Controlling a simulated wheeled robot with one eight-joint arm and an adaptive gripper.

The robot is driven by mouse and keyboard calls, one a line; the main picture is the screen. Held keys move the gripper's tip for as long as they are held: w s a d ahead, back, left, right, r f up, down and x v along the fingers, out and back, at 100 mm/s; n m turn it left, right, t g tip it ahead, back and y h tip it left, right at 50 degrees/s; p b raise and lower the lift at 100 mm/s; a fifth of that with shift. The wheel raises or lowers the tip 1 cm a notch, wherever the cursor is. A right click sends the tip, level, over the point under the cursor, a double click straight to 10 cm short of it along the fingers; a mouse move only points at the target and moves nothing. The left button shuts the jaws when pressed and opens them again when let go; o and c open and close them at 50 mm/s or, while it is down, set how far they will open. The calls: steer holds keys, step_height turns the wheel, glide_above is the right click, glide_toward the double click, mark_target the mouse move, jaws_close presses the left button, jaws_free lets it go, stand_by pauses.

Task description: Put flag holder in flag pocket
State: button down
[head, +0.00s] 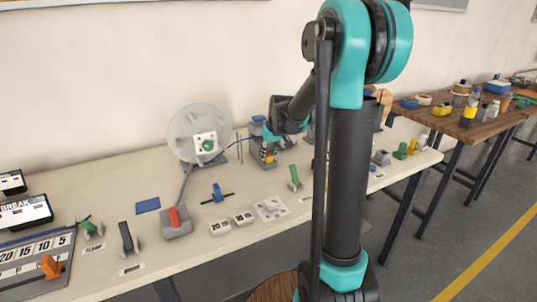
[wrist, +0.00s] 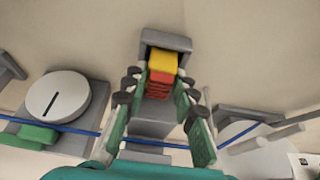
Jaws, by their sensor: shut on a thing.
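My gripper (wrist: 159,92) has its green fingers with dark pads on both sides of a red ribbed piece (wrist: 160,77), which I take for the flag holder, and is shut on it. A yellow block (wrist: 162,60) sits right beyond the red piece. Both are in front of a grey upright housing (wrist: 168,40), likely the flag pocket. I cannot tell how far the red piece is inside it. In the head view my gripper (head: 268,137) is at the grey housing (head: 256,143) at the back of the table, with yellow and orange showing below it.
A blue cord (wrist: 75,129) crosses the wrist view. A round white slotted disc (wrist: 58,95) stands to the left. In the head view a large grey disc (head: 184,126) is left of the housing. Several small fixtures line the pale table (head: 115,205). My arm hides part of its right side.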

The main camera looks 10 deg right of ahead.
steer(key=c, duration=1.2)
jaws_free()
steer(key=v, duration=1.2)
steer(key=shift+r, duration=0.1)
